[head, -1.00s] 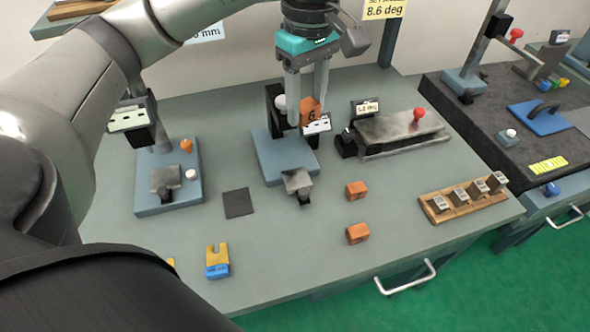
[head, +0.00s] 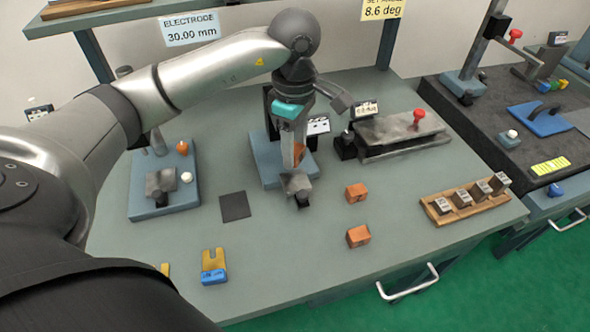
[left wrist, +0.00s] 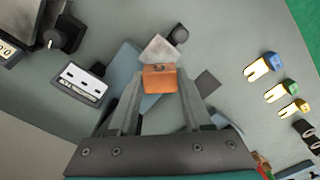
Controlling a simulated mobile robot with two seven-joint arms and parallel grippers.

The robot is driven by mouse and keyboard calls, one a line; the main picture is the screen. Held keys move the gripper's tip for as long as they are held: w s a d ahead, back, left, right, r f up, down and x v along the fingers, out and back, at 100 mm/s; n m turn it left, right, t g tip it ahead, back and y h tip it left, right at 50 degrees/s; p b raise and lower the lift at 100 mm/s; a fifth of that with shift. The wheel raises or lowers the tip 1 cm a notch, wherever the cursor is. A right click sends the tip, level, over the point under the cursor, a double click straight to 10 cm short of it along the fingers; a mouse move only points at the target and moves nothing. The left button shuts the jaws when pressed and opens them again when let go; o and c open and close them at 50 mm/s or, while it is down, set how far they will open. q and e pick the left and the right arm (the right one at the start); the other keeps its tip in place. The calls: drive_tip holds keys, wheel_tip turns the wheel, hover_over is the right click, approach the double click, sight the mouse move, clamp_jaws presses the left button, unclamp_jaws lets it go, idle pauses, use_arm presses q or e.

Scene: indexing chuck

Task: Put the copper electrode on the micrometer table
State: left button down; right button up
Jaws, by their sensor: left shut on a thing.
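My left gripper (head: 293,163) points down over the middle stand on the bench. Its fingers are shut on a copper electrode (head: 299,152), an orange block mostly hidden by the fingers in the head view. In the left wrist view the electrode (left wrist: 160,80) sits between the fingertips, with a dark mark on its top. The middle stand has a blue base (head: 268,172), a small readout (head: 318,125) and a small grey metal plate (head: 297,183) at its front. No label shows which stand is the micrometer. Whether the electrode touches a surface cannot be told. My right gripper is out of view.
A similar stand (head: 150,207) with an orange knob is at left. Two loose copper blocks (head: 357,192) lie right of centre. A dark mat (head: 234,206), a yellow-blue gauge (head: 213,267) and a wooden rack (head: 440,216) share the bench. A long grey fixture (head: 400,133) stands behind.

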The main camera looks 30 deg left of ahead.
sight(295, 180)
use_arm(q)
drive_tip(key=shift+f, duration=3)
drive_tip(key=shift+f+b, duration=0.1)
drive_tip(key=shift+b, duration=0.25)
drive_tip(key=shift+f, duration=0.15)
drive_tip(key=shift+c, duration=1.7)
unclamp_jaws()
drive_tip(key=shift+r, duration=0.2)
drive_tip(key=shift+r, duration=0.4)
wheel_tip(295, 180, up, 11)
drive_tip(key=shift+r+p, duration=0.15)
drive_tip(key=shift+p, duration=0.5)
